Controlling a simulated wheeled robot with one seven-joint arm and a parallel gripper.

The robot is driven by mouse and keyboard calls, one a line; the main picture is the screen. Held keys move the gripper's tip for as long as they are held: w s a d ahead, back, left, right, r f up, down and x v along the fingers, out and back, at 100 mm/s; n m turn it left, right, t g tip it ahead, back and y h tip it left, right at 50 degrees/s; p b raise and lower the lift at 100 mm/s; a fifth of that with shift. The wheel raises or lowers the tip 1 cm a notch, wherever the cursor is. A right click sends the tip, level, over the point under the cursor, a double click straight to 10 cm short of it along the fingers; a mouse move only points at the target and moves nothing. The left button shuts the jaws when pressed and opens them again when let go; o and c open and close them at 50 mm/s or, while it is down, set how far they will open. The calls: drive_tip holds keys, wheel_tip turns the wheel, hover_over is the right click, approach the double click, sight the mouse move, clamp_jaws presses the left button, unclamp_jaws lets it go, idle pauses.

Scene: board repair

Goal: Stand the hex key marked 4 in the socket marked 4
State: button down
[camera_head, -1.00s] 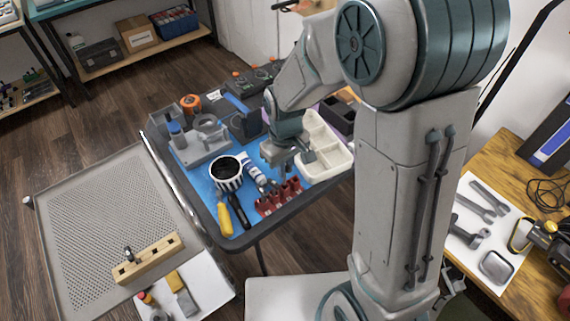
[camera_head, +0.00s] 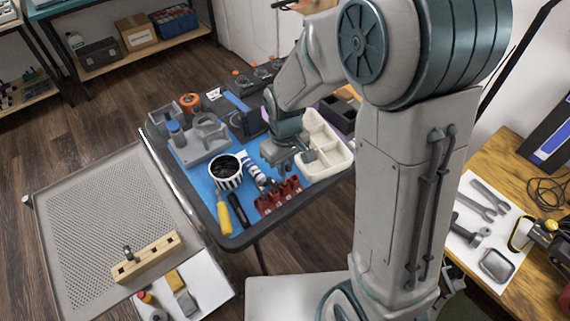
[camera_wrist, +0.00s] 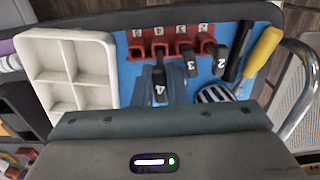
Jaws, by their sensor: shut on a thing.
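The hex key marked 4 (camera_wrist: 159,88) is between the fingers of my gripper (camera_wrist: 161,74), which is shut on it. Hex keys marked 3 (camera_wrist: 191,66) and 2 (camera_wrist: 221,63) stand at the holder. In the head view my gripper (camera_head: 291,158) is just behind the red holder (camera_head: 279,196).
A white divided tray (camera_wrist: 108,45) stands close beside the holder. On its other side lie a black-handled tool (camera_wrist: 239,50) and a yellow-handled screwdriver (camera_wrist: 263,50). A striped cup (camera_head: 226,182) stands nearby on the blue mat (camera_head: 203,190).

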drive_tip(key=shift+f, duration=0.1)
idle(0.3)
drive_tip(key=shift+f+b, duration=0.55)
drive_tip(key=shift+f, duration=0.2)
drive_tip(key=shift+f+b, duration=0.7)
drive_tip(key=shift+b, duration=0.05)
drive_tip(key=shift+f+b, duration=0.3)
drive_tip(key=shift+f, duration=0.05)
idle(0.5)
drive_tip(key=c, duration=1.3)
unclamp_jaws()
drive_tip(key=shift+o, duration=0.5)
